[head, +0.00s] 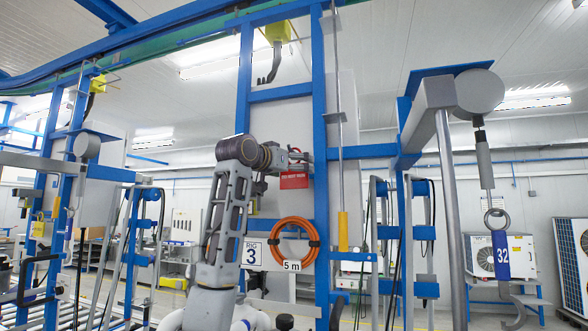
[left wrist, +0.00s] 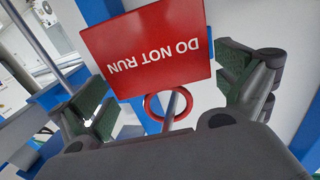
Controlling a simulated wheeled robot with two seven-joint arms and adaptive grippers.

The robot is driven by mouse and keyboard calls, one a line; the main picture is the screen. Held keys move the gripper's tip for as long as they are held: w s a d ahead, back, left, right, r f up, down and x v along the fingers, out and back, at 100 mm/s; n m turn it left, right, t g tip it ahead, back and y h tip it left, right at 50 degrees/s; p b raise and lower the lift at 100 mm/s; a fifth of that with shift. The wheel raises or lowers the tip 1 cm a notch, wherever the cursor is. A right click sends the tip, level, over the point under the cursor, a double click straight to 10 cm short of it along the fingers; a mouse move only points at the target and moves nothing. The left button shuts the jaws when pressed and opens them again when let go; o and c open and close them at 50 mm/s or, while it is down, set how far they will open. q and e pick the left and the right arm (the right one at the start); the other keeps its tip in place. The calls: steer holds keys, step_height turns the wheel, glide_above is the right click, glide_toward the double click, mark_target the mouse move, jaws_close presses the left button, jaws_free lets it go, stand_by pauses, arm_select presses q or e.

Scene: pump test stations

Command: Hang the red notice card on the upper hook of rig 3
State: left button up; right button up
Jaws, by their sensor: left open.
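The red notice card (head: 293,181) hangs against the blue frame of rig 3 (head: 320,130), at the upper part of the rig. In the left wrist view the card (left wrist: 150,45) reads "DO NOT RUN" upside down, with a red ring (left wrist: 148,104) at its edge. A grey rod, seemingly the upper hook (left wrist: 175,105), shows inside the ring and appears to pass through it. My left gripper (head: 298,158) is at the card's top; its fingers (left wrist: 165,85) are spread wide on either side of the ring, touching neither card nor ring. My right gripper is out of view.
Below the card hang an orange hose coil (head: 276,222) with a "5 m" tag and the white "RIG 3" sign (head: 251,255). A yellow-handled rod (head: 343,232) hangs to the right.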

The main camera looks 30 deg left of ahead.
arm_select(q)
steer(key=s, duration=1.1)
steer(key=shift+s+a, duration=0.15)
steer(key=shift+s, duration=0.1)
stand_by(0.5)
